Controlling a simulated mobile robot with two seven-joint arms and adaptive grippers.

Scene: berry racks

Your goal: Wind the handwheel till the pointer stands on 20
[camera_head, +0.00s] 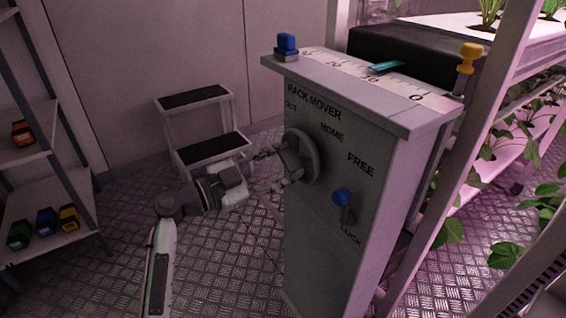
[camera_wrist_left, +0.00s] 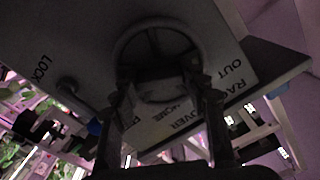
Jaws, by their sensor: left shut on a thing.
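The handwheel (camera_head: 309,158) is a grey ring on the front of the grey RACK MOVER cabinet (camera_head: 330,215). My left gripper (camera_head: 291,160) reaches it from the left and is shut on it. In the left wrist view, the handwheel (camera_wrist_left: 153,27) is dark, and the fingers (camera_wrist_left: 167,92) stand on both sides of its lower part; the exact contact is too dark to tell. The green pointer (camera_head: 386,67) lies over the white scale (camera_head: 350,70) on top, with its tip between the 20 and 0 marks. My right gripper is not in view.
A step stool (camera_head: 205,145) is behind, a shelf (camera_head: 50,208) at left, plant racks (camera_head: 520,150) at right.

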